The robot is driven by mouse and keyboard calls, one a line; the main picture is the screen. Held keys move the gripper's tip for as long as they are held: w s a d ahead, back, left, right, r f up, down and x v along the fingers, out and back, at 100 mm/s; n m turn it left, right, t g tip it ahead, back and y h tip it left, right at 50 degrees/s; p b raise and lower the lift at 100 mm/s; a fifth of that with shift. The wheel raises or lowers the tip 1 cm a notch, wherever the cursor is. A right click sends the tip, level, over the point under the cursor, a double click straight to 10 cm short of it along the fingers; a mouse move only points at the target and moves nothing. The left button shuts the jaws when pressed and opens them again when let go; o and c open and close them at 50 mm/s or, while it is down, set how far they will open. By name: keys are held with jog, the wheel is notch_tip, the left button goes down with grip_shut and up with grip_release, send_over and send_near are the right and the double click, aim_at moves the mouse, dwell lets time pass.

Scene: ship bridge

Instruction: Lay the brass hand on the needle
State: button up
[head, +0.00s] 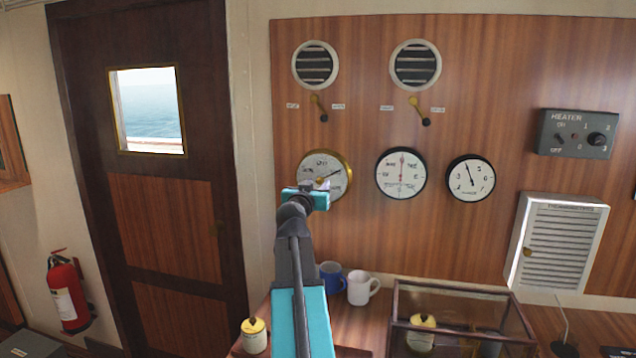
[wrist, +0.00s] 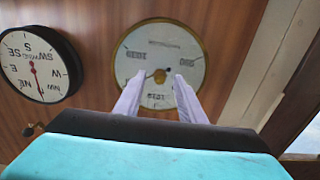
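The brass-rimmed barometer (head: 343,162) hangs on the wooden wall panel, with my gripper (head: 320,186) in front of its lower part. In the head view a dark needle (head: 334,173) points to the upper right. A bit of the brass hand (head: 320,181) shows near the dial's centre. In the wrist view the barometer (wrist: 160,42) appears upside down. My gripper (wrist: 158,78) is open there, with its two pale fingers apart on either side of the dark centre hub (wrist: 160,75). Contact with the hand, and the hand's exact angle, cannot be told.
A compass-style dial (head: 388,188) and another gauge (head: 470,196) hang to the right. Two vents with small levers are above. Below are a blue mug (head: 332,277), a white mug (head: 361,288) and a glass case (head: 455,290) on the counter.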

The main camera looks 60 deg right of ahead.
jog(key=shift+w+d, duration=0.2)
jog(key=shift+d, duration=0.5)
jog(key=shift+c, duration=0.4)
grip_shut()
jog(key=shift+f+b, duration=0.1)
jog(key=shift+b, duration=0.65)
jog(key=shift+n, duration=0.3)
jog(key=shift+o, duration=0.4)
grip_release()
